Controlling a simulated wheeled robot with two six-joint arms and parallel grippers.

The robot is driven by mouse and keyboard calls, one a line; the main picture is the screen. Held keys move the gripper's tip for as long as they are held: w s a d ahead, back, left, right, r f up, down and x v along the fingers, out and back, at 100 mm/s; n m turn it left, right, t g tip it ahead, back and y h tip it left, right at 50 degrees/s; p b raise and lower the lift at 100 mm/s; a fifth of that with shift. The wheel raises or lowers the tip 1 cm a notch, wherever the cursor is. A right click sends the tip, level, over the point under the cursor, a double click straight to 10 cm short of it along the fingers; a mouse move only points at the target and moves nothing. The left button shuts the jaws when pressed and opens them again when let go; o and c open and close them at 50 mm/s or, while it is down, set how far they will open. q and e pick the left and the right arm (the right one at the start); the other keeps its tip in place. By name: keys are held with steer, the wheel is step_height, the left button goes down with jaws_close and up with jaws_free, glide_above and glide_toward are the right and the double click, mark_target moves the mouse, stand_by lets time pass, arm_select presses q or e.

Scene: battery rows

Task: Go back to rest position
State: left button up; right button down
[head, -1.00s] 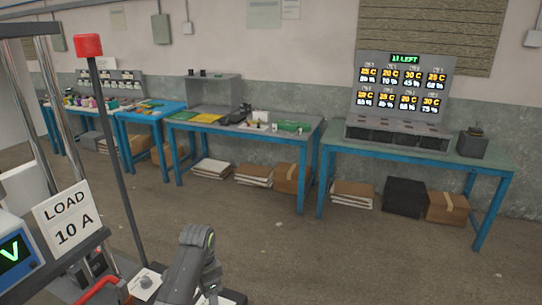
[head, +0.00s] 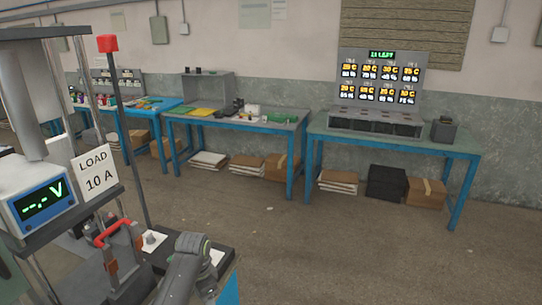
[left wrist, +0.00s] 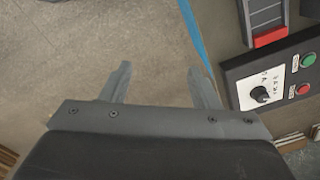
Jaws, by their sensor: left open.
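My left gripper (left wrist: 162,85) shows in the left wrist view with its two fingers apart and nothing between them. Bare floor (left wrist: 120,35) lies behind the fingers. A control panel with a dial (left wrist: 260,94) and green and red buttons is to the right of the fingers, apart from them. In the head view a grey arm link of mine (head: 185,265) is at the bottom, and the fingers are out of that picture. My right gripper is in neither view.
A test stand with a voltmeter (head: 42,203) and a "LOAD 10 A" sign (head: 95,172) is close on the left. A red handle (head: 113,232) is on it. Blue-legged benches (head: 395,143) line the wall, one with a display board (head: 380,78). Open floor (head: 330,240) lies between.

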arm_select(q)
steer(key=s+a+f+n, duration=0.25)
steer(key=s+f, duration=0.35)
steer(key=f, duration=0.4)
steer(key=s+a+f+n, duration=0.25)
steer(key=s+f, duration=0.35)
steer(key=f, duration=0.4)
steer(key=s+a+f+n, duration=0.1)
steer(key=s+a+f, duration=0.2)
steer(key=s+f, duration=0.55)
steer(key=s+a+f+n, duration=0.2)
steer(key=s+f, duration=0.2)
steer(key=s, duration=0.6)
steer(key=s+a+f+n+y, duration=0.1)
steer(key=s+f, duration=0.3)
steer(key=s, duration=0.5)
steer(key=s+a+f+n, duration=0.2)
steer(key=s+f, duration=0.2)
steer(key=s, duration=0.6)
step_height(320, 180, down, 7)
steer(key=s+t+b, duration=0.1)
steer(key=b, duration=0.5)
steer(key=shift+r, duration=0.2)
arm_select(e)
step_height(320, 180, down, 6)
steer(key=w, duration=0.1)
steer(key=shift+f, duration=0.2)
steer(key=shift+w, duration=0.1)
